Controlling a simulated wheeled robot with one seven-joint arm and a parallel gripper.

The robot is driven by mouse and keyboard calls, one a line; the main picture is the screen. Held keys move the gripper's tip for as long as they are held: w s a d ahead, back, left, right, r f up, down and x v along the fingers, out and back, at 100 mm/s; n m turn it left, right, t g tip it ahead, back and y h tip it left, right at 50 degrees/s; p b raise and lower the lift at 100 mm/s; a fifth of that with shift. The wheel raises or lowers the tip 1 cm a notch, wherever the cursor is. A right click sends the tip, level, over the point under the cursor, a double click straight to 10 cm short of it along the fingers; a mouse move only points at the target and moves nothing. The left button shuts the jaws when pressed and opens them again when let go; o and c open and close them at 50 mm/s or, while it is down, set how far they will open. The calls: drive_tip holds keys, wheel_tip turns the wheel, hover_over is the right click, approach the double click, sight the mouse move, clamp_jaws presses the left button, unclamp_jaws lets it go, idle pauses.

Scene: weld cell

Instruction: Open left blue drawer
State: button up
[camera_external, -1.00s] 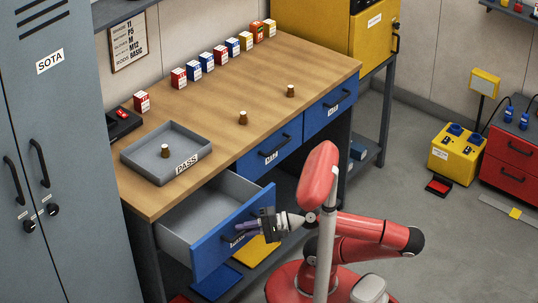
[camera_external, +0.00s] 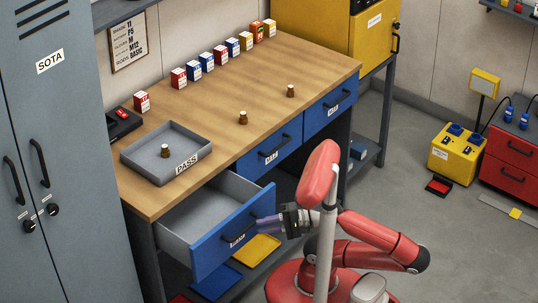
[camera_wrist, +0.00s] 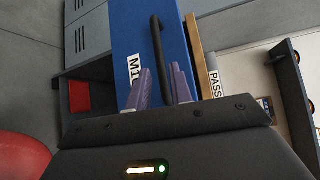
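The left blue drawer (camera_external: 218,250) is pulled well out of the workbench, with its grey inside (camera_external: 190,222) showing empty where visible. Its front bears a white label and a black bar handle. The drawer front (camera_wrist: 135,35) also shows there.
Two more blue drawers, the middle one (camera_external: 268,150) and the right one (camera_external: 328,108), are shut. A grey tray (camera_external: 135,160) marked PASS sits on the bench top above the open drawer. A grey locker (camera_external: 85,200) stands close to the left.

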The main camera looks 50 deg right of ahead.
drive_tip(key=shift+s+d, duration=0.35)
drive_tip(key=shift+d, duration=0.05)
drive_tip(key=shift+c, duration=0.3)
